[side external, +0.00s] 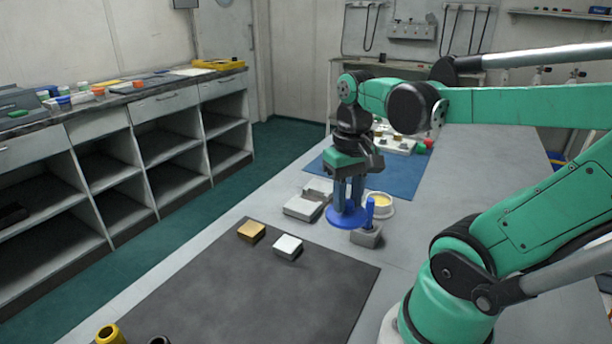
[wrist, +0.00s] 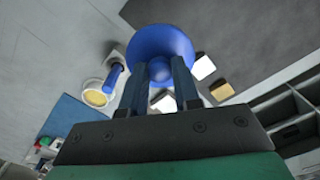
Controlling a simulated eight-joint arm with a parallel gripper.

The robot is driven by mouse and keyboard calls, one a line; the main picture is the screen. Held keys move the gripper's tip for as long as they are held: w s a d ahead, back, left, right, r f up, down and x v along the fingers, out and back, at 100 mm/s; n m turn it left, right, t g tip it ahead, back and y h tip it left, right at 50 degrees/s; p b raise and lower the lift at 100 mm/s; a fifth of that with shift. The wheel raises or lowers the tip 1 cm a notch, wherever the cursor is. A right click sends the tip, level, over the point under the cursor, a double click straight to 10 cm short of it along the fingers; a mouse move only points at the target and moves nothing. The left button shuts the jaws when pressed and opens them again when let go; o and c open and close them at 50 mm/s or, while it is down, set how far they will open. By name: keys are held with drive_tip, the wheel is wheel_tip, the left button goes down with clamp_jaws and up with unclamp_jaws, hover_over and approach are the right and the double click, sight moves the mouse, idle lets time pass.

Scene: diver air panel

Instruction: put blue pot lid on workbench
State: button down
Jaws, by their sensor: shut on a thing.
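The blue pot lid (side external: 346,217) is a round blue disc with a knob, held level under my gripper (side external: 348,186). In the wrist view the lid (wrist: 162,50) lies between and beyond the fingertips of my gripper (wrist: 160,72), which are shut on its knob. In the side view the lid appears above or close to the workbench (side external: 235,210); I cannot tell whether it touches the surface.
Beside the lid stand a grey block with an upright blue handle (side external: 369,212), a white pot with yellow contents (side external: 381,203) and a pale box (side external: 304,206). A yellow block (side external: 251,232) and a white block (side external: 288,247) sit on the dark mat (side external: 240,290), which has free room.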

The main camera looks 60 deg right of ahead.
sight(348, 221)
drive_tip(key=shift+s+a+f+n, duration=0.25)
drive_tip(key=shift+s+a, duration=0.05)
drive_tip(key=shift+a, duration=0.3)
drive_tip(key=shift+s+a+f+n, duration=0.25)
drive_tip(key=shift+a, duration=0.3)
wheel_tip(348, 221, down, 4)
drive_tip(key=shift+w+d+r, duration=0.1)
drive_tip(key=shift+d, duration=0.05)
drive_tip(key=shift+f, duration=3.2)
drive_tip(key=shift+f, duration=0.3)
drive_tip(key=c, duration=0.6)
unclamp_jaws()
drive_tip(key=shift+o, duration=0.2)
drive_tip(key=shift+r, duration=3.5)
